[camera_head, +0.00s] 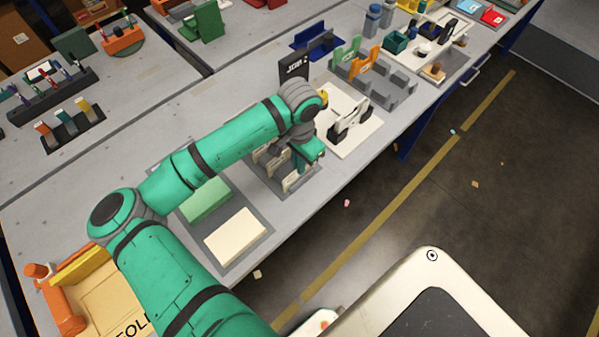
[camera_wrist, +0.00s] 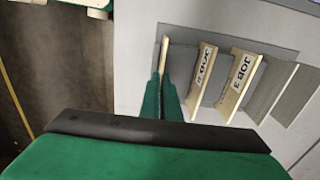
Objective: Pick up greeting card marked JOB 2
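Three cards stand on edge in a grey rack (camera_wrist: 225,35) in the wrist view. The right one reads JOB 3 (camera_wrist: 240,80). The middle card (camera_wrist: 204,72) has a JOB label whose number is hard to read. The left card (camera_wrist: 164,52) shows only its thin edge, so its label is hidden. My gripper (camera_wrist: 164,84) points down at this left card, its two green fingers close together at the card's near end. Whether they press on it cannot be told. In the head view my gripper (camera_head: 303,157) is over the rack, and my arm partly covers the cards (camera_head: 290,181).
A green block (camera_head: 205,200) and a cream block (camera_head: 235,237) lie on a grey mat left of the rack. A white plotter (camera_head: 349,120) stands close on the right, with a black sign (camera_head: 294,68) behind. The bench's front edge is close by.

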